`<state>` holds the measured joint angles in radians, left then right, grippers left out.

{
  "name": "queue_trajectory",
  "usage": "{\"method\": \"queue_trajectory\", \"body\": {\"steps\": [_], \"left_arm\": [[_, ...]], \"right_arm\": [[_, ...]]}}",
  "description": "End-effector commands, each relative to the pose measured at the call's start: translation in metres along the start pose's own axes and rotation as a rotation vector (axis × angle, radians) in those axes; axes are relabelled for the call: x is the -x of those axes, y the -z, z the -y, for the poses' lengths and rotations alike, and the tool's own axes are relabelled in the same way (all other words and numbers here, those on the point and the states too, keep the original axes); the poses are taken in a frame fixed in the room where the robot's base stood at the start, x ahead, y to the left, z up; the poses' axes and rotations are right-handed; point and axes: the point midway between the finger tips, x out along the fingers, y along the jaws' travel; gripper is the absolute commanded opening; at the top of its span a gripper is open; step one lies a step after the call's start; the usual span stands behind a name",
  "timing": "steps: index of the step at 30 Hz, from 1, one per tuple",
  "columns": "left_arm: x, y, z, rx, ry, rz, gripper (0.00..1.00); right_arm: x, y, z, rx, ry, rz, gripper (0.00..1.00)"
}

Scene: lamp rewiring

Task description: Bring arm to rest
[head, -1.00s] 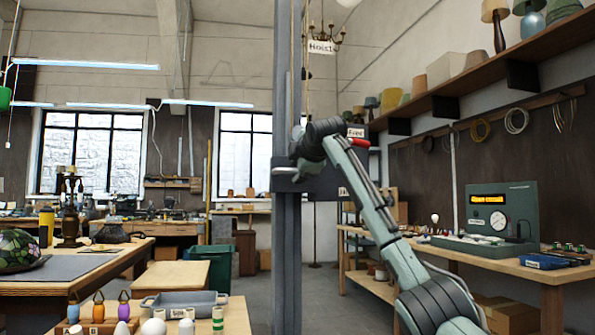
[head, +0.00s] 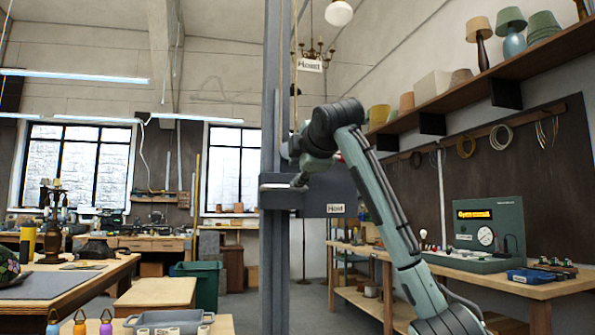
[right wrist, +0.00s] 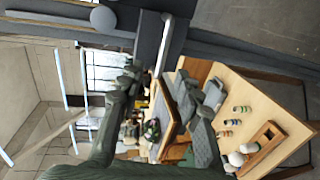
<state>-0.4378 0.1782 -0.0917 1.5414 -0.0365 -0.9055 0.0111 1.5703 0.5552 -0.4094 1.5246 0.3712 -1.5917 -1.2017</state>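My right arm rises from the lower right in the head view. A dark box (head: 315,190) labelled "Hoist" is fixed to the post behind the wrist. A bit of red shows behind my forearm. My left gripper is not in view.
A wooden bench (head: 75,290) stands at left, a small table with a grey tray (head: 165,322) at lower middle. At right, a bench holds a green test unit (head: 490,225) under a shelf (head: 480,85) of lampshades. Floor shows between.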

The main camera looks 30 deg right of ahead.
Motion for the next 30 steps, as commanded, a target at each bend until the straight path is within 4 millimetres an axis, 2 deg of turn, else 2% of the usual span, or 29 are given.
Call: {"method": "queue_trajectory", "body": {"steps": [14, 16, 18, 20, 23, 26, 27, 29, 30], "left_arm": [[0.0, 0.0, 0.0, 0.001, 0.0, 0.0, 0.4], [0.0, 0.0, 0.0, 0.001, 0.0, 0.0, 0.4], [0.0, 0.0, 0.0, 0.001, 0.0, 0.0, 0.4], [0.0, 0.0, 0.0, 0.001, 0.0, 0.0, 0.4], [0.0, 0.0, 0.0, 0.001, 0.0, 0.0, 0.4], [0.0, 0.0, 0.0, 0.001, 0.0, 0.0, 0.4], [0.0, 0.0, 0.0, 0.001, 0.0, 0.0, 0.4], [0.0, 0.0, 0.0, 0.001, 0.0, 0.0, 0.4], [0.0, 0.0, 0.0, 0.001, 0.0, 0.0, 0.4]], "right_arm": [[0.001, 0.0, 0.0, 0.0, 0.0, 0.0, 0.34], [-0.002, 0.001, 0.003, -0.003, 0.005, -0.001, 0.34], [-0.011, 0.005, 0.016, -0.013, 0.021, -0.004, 0.34], [-0.026, 0.01, 0.035, -0.029, 0.046, -0.008, 0.34], [-0.06, 0.022, 0.087, -0.079, 0.104, -0.013, 0.34], [-0.096, 0.035, 0.154, -0.145, 0.175, -0.015, 0.34], [-0.108, 0.04, 0.182, -0.173, 0.204, -0.014, 0.34], [-0.123, 0.046, 0.225, -0.215, 0.245, -0.01, 0.34], [-0.132, 0.049, 0.254, -0.243, 0.274, -0.005, 0.34]]}}
